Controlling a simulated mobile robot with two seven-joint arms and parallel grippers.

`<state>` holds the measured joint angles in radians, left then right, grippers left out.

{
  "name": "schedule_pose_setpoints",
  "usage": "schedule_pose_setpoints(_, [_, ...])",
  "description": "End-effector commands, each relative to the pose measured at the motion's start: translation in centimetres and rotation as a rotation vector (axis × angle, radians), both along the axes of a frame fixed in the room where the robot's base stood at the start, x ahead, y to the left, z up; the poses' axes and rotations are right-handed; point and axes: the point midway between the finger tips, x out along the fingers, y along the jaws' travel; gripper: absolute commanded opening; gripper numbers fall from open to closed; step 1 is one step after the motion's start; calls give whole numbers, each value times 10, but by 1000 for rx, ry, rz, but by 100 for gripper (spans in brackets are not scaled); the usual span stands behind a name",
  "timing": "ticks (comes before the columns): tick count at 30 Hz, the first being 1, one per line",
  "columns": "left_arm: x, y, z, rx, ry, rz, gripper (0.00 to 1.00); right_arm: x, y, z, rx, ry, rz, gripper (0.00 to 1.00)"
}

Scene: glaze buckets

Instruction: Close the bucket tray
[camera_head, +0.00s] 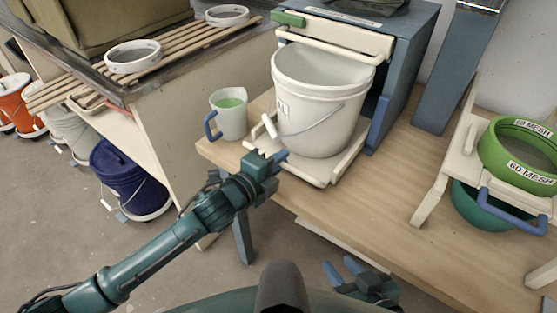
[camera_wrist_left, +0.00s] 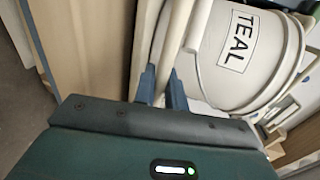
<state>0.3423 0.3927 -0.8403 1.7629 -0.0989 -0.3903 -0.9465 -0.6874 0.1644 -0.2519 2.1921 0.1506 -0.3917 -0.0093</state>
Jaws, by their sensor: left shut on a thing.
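The cream bucket tray (camera_head: 312,177) sticks out from the blue-grey cabinet (camera_head: 411,55) on the wooden bench. A white bucket (camera_head: 315,110) stands upright on it. In the left wrist view the bucket (camera_wrist_left: 222,75) carries a "TEAL" label. My left gripper (camera_head: 276,158) is at the tray's front edge. In its wrist view its blue fingers (camera_wrist_left: 162,88) straddle a cream bar (camera_wrist_left: 172,45) at the tray's front and are shut on it. My right gripper (camera_head: 343,268) is open and empty, low in front of the bench.
A cup of green liquid (camera_head: 229,115) with a blue handle stands left of the tray. A rack with a green sieve (camera_head: 520,153) stands at right over a teal bowl (camera_head: 487,207). The bench between tray and rack is clear. Buckets (camera_head: 128,178) stand on the floor at left.

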Motion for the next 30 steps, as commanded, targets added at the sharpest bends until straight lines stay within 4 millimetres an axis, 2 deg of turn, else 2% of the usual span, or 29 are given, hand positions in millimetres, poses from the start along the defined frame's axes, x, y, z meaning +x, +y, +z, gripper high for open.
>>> schedule_pose_setpoints(17, [5, -3, 0, 1, -1, 1, 0, 0, 0, 0, 0, 0, 0, 34])
schedule_pose_setpoints(23, [29, -21, 1, 0, -2, 1, 0, 0, 0, -2, -1, -2, -1, 34])
schedule_pose_setpoints(30, [72, -52, 0, 1, -3, 0, 0, -1, -2, -6, -2, -18, -5, 34])
